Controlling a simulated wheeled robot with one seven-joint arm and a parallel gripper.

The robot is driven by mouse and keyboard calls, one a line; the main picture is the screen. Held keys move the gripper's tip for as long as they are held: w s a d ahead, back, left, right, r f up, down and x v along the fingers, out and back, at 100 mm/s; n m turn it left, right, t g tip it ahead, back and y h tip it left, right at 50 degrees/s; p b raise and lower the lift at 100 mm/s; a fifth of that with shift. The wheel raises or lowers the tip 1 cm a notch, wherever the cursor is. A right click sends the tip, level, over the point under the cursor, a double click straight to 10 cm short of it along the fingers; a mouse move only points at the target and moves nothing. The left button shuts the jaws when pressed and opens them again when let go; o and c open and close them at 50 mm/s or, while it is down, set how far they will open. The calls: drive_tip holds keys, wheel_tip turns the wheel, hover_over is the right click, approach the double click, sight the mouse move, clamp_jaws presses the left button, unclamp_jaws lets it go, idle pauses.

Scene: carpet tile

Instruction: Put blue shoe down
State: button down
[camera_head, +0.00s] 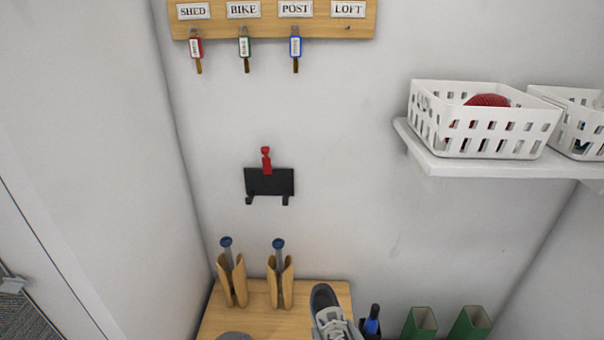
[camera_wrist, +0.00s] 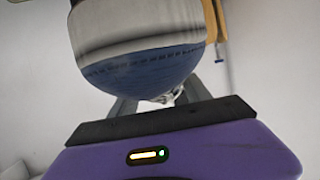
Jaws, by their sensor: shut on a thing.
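The blue shoe (camera_wrist: 145,72) fills the upper middle of the wrist view, very close to the camera. I see a rounded blue part with a line of stitching and a pale grey-white band above it. My gripper (camera_wrist: 158,100) is shut on it; its grey fingers run up behind the shoe and their tips are mostly hidden. The head view does not show my gripper or the held shoe.
In the head view, a grey shoe with a dark toe (camera_head: 328,312) is at the right edge of the wooden top (camera_head: 258,297). Two wooden holders (camera_head: 231,280) stand behind. Green containers (camera_head: 420,322) are right. A shelf (camera_head: 480,168) bears white baskets (camera_head: 482,125).

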drive_tip(key=s+d+f+m+h+p, duration=0.1)
drive_tip(key=s+d+f+p, duration=0.1)
drive_tip(key=d, duration=0.4)
drive_tip(key=s+d+f+m+h+p, duration=0.1)
drive_tip(key=s+d+f+h+p, duration=0.1)
drive_tip(key=d, duration=0.5)
drive_tip(key=s+f+p, duration=0.1)
drive_tip(key=s+f, duration=0.1)
drive_tip(key=s, duration=0.1)
drive_tip(key=shift+s+d, duration=0.15)
drive_tip(key=shift+d, duration=0.1)
drive_tip(key=shift+a+f, duration=0.1)
